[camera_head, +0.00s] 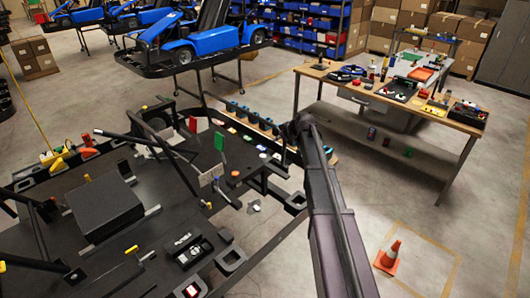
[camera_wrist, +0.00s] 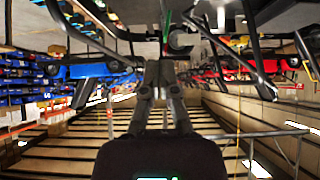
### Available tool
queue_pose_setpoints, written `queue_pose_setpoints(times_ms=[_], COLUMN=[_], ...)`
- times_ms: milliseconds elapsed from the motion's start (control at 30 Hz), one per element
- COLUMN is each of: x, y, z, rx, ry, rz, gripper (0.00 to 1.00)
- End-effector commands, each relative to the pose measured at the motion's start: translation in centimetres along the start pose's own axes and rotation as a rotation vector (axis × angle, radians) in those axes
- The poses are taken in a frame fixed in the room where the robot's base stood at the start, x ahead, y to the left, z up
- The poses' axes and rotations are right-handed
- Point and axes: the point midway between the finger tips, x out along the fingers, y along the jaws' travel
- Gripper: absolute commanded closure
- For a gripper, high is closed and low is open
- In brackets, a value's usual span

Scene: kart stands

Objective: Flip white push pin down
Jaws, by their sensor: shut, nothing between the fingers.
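A small white piece (camera_head: 254,206) lies near the right edge of the black kart frame (camera_head: 110,205) in the head view. It is too small to tell whether it is the white push pin or which way it faces. My gripper (camera_head: 298,126) is at the far end of my arm, seen above the right side of the frame and well beyond the white piece. In the wrist view the fingers (camera_wrist: 160,72) are together with nothing between them. I cannot pick out a push pin in the wrist view.
A wooden workbench (camera_head: 345,85) with tools stands at the right. An orange cone (camera_head: 388,257) is on the floor at lower right. Blue karts (camera_head: 200,42) stand behind.

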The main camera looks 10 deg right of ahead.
Motion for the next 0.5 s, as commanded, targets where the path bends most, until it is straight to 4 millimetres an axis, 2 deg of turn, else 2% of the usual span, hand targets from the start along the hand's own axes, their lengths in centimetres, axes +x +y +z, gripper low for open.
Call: queue_pose_setpoints(times_ms=[267,500], x=[0.3,1.7], y=[0.0,0.1], z=[0.1,0.2], rx=[0.001,0.001], ry=[-0.001,-0.002], rz=[0.000,0.000], gripper=[1.00,1.00])
